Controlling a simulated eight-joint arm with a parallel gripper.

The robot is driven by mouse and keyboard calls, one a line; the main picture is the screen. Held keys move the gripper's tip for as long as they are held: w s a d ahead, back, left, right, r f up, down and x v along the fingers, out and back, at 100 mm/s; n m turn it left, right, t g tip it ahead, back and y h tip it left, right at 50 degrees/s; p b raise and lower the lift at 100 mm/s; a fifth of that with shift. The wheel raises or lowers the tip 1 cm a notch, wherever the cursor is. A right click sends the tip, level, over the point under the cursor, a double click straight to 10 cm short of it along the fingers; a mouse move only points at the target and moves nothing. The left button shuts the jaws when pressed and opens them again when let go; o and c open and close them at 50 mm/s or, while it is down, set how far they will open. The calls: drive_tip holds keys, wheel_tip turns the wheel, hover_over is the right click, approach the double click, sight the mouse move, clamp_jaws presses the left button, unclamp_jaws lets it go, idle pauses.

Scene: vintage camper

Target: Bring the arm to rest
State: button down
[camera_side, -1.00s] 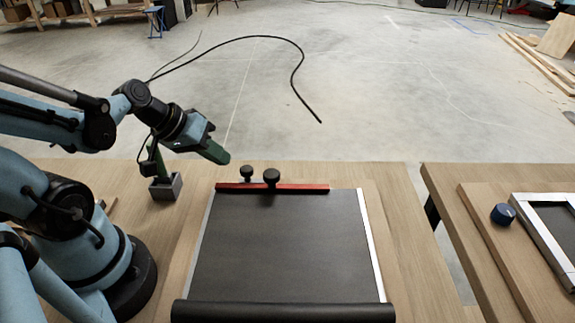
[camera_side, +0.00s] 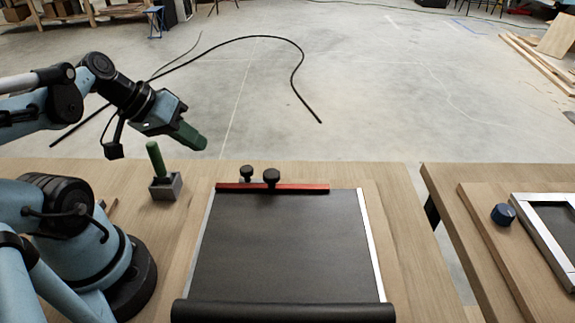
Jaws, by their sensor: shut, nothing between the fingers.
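My gripper (camera_side: 193,138) is at the upper left, raised above the back edge of the wooden table. Its green fingers are together and empty, pointing down and to the right. My blue arm reaches in from the left edge. Below the gripper, a green-handled tool (camera_side: 156,158) stands slightly tilted in a small grey block holder (camera_side: 166,187). The gripper is apart from it.

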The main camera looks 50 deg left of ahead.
idle(0.3)
drive_tip(key=w+d+m+y, duration=0.2)
drive_tip(key=w+d+m, duration=0.3)
drive_tip(key=d, duration=0.1)
drive_tip(key=shift+d+r, duration=0.2)
drive_tip(key=shift+r, duration=0.25)
